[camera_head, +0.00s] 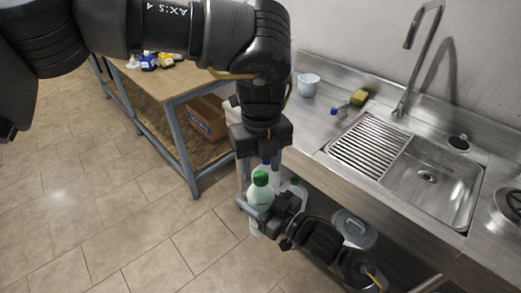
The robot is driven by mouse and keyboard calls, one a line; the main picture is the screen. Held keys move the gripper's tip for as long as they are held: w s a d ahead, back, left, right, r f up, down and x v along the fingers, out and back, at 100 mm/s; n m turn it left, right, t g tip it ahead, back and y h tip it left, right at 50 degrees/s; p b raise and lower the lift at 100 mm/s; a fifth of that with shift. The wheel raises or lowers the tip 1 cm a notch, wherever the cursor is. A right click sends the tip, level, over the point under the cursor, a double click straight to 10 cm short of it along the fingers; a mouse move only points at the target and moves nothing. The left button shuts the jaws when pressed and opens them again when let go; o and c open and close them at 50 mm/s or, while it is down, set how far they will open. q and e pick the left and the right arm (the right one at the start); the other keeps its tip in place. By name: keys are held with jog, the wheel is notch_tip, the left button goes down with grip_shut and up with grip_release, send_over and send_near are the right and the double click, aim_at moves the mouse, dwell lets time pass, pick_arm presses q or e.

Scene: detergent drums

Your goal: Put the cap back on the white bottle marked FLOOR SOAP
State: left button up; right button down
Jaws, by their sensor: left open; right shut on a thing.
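Part of the bottle is hidden by my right gripper.
Another whitish bottle (297,189) stands just behind, by the counter edge, and a blue cap shows beside it. A steel sink counter (345,172) is at right with a white cup (308,85). A workbench (180,82) is at left; the tiled floor is clear.

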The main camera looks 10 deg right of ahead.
pick_arm(q)
jog(key=shift+f, duration=1.1)
jog(key=shift+c, duration=0.3)
jog(key=c, duration=1)
jog(key=o, duration=1.2)
jog(key=shift+r, duration=0.15)
notch_tip(320, 180, up, 12)
jog(key=shift+f, duration=0.15)
